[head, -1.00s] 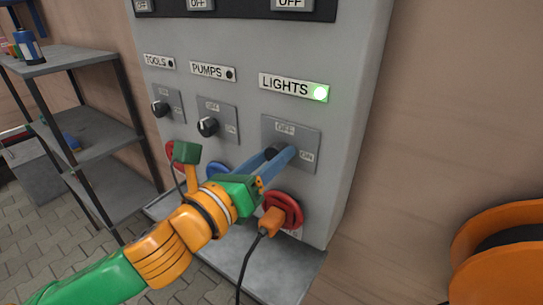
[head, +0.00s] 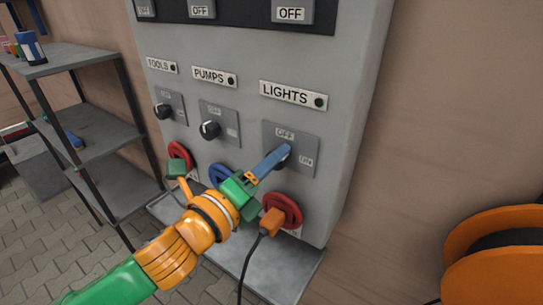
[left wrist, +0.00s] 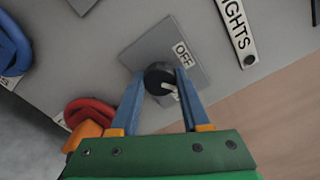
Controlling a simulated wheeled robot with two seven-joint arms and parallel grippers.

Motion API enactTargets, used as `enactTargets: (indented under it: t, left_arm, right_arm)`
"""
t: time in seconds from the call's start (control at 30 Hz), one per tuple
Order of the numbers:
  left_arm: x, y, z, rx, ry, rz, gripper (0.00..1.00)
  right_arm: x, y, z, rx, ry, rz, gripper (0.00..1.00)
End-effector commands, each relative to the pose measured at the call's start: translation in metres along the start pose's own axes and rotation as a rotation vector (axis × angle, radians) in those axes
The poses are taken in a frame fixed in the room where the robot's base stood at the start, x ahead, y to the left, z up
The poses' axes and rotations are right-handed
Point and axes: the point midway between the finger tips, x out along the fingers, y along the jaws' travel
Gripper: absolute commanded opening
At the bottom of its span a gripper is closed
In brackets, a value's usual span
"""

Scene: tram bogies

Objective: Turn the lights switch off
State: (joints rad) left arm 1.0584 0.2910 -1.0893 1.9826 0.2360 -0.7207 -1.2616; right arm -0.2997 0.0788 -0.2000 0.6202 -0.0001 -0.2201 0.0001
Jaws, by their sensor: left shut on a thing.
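The LIGHTS switch is a black knob (left wrist: 157,77) on a grey plate (head: 303,142) marked OFF at the top and ON at the right. Its lamp (head: 320,102), beside the LIGHTS label (head: 285,92), is dark. My left gripper (head: 280,157) has its blue fingers on the knob, which they mostly hide in the head view. In the left wrist view the fingers (left wrist: 161,76) stand on either side of the knob, shut on it. My right gripper is not in view.
TOOLS (head: 163,111) and PUMPS (head: 210,130) knobs sit to the left, their lamps dark. Below are red and blue round sockets; an orange plug (head: 272,222) with a black cable is in the right red one (head: 287,208). A shelf (head: 90,150) stands left, an orange reel (head: 495,240) right.

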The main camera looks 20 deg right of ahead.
Motion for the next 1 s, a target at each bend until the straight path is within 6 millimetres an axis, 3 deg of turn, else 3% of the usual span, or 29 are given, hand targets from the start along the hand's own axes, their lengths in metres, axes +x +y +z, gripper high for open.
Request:
enactTargets:
  t: [0.6, 1.0]
  left_arm:
    - [0.000, -0.002, 0.001, -0.576, -0.001, -0.001, 0.00]
    - [0.000, -0.001, 0.001, -0.837, -0.001, -0.002, 0.00]
  right_arm:
    - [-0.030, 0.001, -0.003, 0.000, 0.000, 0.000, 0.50]
    - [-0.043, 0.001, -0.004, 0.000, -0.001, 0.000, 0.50]
